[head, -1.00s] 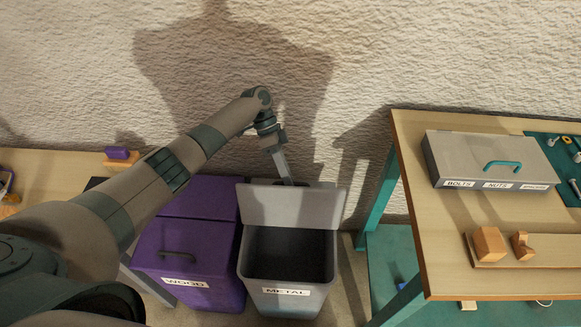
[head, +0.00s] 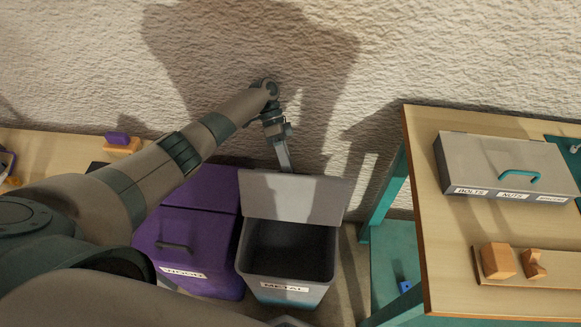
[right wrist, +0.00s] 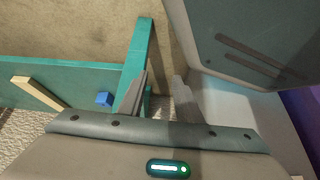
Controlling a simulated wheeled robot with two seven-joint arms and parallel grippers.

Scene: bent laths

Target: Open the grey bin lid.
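The grey bin (head: 288,293), labelled METAL, stands against the wall with its dark inside showing. Its grey lid (head: 262,197) stands up at the back, tilted towards the wall. The arm reaching over from the left ends in a gripper (head: 285,165) at the lid's back upper edge; its tips are hidden behind the lid. The right wrist view matches this place, so I take it as my right gripper (right wrist: 160,88). There its fingers are apart with nothing seen between them, beside a pale grey surface that seems to be the lid. I make out no left gripper.
A purple bin (head: 190,240), labelled WOOD, stands close on the left. On the right a wooden-topped table (head: 437,240) with teal legs bears a grey case (head: 500,150) and wooden blocks (head: 497,261). A narrow floor strip lies between grey bin and table.

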